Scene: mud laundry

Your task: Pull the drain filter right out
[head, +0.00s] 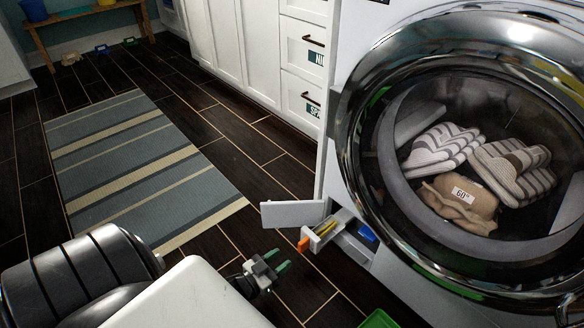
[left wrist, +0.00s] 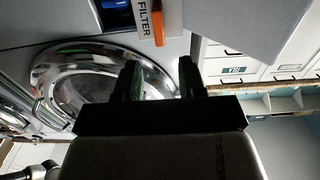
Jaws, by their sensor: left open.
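The drain filter (head: 322,236) is a pale piece with an orange handle (head: 303,243), low at the washer's front left corner. It juts out of the opening behind the open white flap (head: 292,213). Its far end is hidden inside. In the left wrist view, the handle (left wrist: 158,22) and the white FILTER label (left wrist: 143,18) show at the top. My left gripper (head: 277,260) is open and empty, a little left of and below the handle in the head view, apart from it. Its dark fingers (left wrist: 160,78) show in the wrist view. My right gripper is out of view.
The washer (head: 345,165) has a round glass door with striped laundry behind it. A blue part (head: 367,235) sits beside the filter in the opening. A green object (head: 378,320) lies at the bottom edge. White cabinets and a striped rug (head: 140,160) stand clear.

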